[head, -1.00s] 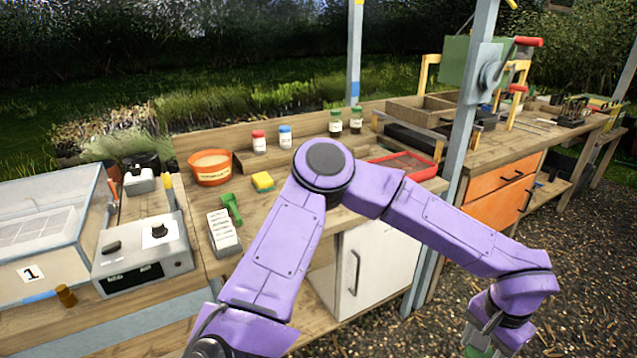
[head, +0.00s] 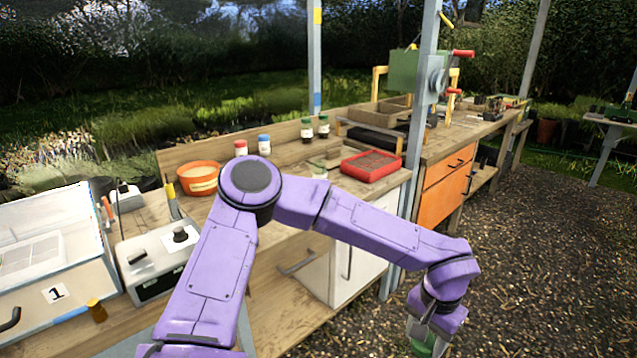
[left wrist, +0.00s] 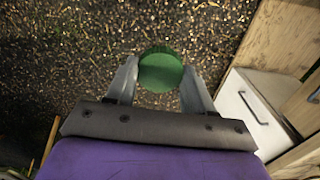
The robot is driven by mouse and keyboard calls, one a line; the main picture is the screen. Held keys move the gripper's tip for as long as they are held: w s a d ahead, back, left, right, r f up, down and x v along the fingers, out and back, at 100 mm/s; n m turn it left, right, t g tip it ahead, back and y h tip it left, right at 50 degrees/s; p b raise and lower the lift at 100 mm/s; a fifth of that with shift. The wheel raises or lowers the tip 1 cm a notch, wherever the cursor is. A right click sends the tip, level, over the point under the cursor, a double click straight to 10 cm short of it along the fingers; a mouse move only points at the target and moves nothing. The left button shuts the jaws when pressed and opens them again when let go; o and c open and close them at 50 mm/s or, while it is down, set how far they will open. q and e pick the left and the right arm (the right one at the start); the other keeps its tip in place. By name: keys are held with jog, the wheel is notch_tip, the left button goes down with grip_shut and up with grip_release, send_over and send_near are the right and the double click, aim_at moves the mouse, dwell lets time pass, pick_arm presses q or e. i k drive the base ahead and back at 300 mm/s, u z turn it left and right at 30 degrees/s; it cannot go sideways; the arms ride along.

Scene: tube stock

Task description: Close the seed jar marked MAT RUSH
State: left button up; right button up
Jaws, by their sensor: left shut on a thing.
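My left gripper (head: 432,334) is shut on a round green lid-like thing (head: 424,347), held out over the gravel at the bottom of the head view. In the left wrist view the green disc (left wrist: 160,70) sits between the two grey fingers (left wrist: 161,84); whether anything is beneath it is hidden. On the bench stand jars with a red lid (head: 240,148), a blue lid (head: 264,145) and green lids (head: 306,131) (head: 323,127). A small clear glass-like thing (head: 318,169) stands nearer the bench front, beyond my arm. The jar labels are too small to read. My right gripper is out of view.
A red tray (head: 371,166) lies on the bench, right of the jars. A blue-grey post (head: 419,120) rises at the bench's right end. Gravel ground is open at right.

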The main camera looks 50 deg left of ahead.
aim_at(320, 169)
jog(key=u, duration=1.4)
jog(key=i, duration=0.35)
